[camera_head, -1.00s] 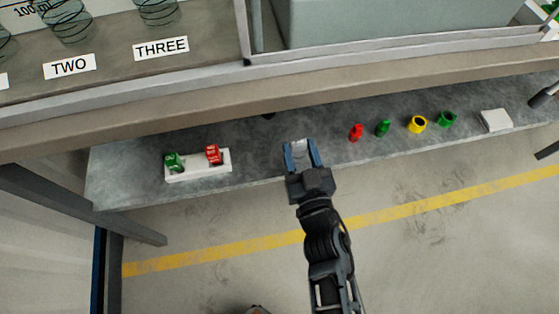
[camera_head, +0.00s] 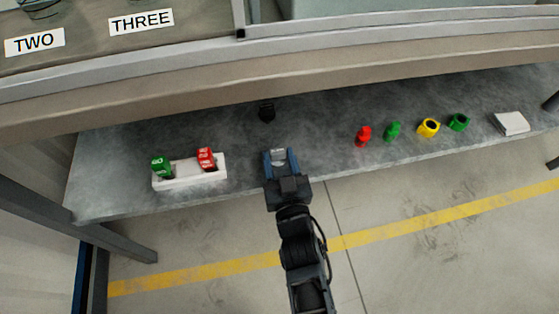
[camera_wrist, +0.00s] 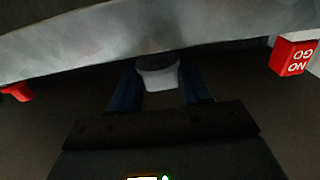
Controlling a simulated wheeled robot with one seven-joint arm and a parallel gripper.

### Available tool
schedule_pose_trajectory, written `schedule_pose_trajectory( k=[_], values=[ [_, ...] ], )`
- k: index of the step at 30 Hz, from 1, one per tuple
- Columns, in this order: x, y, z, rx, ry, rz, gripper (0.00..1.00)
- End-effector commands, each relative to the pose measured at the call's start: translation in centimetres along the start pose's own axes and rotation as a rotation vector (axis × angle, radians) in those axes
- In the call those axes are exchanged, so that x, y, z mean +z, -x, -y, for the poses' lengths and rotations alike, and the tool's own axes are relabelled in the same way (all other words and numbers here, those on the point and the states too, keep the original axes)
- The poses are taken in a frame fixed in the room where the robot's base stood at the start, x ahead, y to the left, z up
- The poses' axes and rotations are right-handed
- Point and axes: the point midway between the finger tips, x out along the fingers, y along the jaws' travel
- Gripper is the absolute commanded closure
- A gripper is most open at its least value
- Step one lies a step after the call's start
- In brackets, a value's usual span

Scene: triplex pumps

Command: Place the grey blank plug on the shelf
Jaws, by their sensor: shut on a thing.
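My gripper (camera_head: 281,160) is at the front edge of the grey shelf (camera_head: 320,133) in the head view, its blue fingers pointing toward the back. It is shut on the grey blank plug (camera_head: 279,153), which shows as a small pale piece between the fingertips. In the wrist view the plug (camera_wrist: 158,76) is a light grey rounded piece between the blue fingers (camera_wrist: 157,88), and the shelf's edge (camera_wrist: 100,62) lies beyond it. I cannot tell whether the plug touches the shelf.
A white holder (camera_head: 190,182) with a green block (camera_head: 161,167) and a red block (camera_head: 206,158) stands at left. A black object (camera_head: 267,113) is behind my gripper. Red (camera_head: 363,136), green (camera_head: 393,131) and yellow (camera_head: 428,127) parts stand at right. A bench beam (camera_head: 330,62) overhangs the back.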

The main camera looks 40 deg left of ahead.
Motion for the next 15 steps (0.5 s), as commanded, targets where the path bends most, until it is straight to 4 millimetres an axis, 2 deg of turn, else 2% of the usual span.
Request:
schedule_pose_trajectory(
  k=[7,8,15],
  values=[
    [0.42,0.0,-0.03,0.0,0.0,0.0,0.82],
    [0.27,0.0,-0.01,0.0,0.0,0.0,0.5],
    [0.24,0.01,-0.01,0.0,0.0,0.0,0.27]
  ],
)
